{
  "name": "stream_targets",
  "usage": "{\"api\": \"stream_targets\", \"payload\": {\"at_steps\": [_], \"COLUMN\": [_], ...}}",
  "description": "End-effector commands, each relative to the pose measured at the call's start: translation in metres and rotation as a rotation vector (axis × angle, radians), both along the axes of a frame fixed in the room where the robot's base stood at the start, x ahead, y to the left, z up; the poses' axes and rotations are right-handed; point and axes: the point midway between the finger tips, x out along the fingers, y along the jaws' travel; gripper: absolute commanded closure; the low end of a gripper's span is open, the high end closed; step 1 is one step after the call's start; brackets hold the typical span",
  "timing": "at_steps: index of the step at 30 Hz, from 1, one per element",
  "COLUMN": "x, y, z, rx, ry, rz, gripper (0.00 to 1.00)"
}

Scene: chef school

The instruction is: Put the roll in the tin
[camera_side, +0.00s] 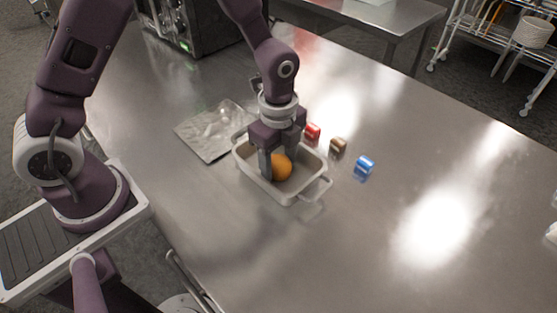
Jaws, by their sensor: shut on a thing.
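The roll (282,167) is a round orange-brown thing. It is between the fingers of my gripper (279,168), which is shut on it. The tin (297,199) is a pale grey rectangular dish with a handle at each end, on the steel table. My gripper points down inside the outline of the tin, and the roll shows within its walls. I cannot tell whether the roll touches the tin's floor. The fingers hide part of the roll and part of the tin's inside.
A grey flat sheet or tray (209,138) lies left of the tin. The steel table (350,240) is clear at the front and right.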

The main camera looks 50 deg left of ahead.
Motion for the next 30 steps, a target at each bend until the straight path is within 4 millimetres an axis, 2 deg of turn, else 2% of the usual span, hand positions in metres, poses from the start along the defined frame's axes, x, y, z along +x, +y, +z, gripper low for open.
{"api": "stream_targets", "payload": {"at_steps": [7, 8, 9, 17, 20, 30], "x": [0.0, 0.0, 0.0, 0.0, 0.001, 0.002], "y": [0.0, 0.0, 0.0, 0.0, 0.0, 0.0], "z": [-0.002, -0.002, -0.002, -0.002, 0.006, 0.093], "rx": [0.0, 0.0, 0.0, 0.0, -0.001, -0.001], "ry": [-0.001, -0.001, -0.001, -0.001, -0.003, -0.007], "rz": [0.0, 0.0, 0.0, 0.0, 0.0, 0.001], "gripper": [0.86, 0.43, 0.37, 0.37, 0.37, 0.37]}}
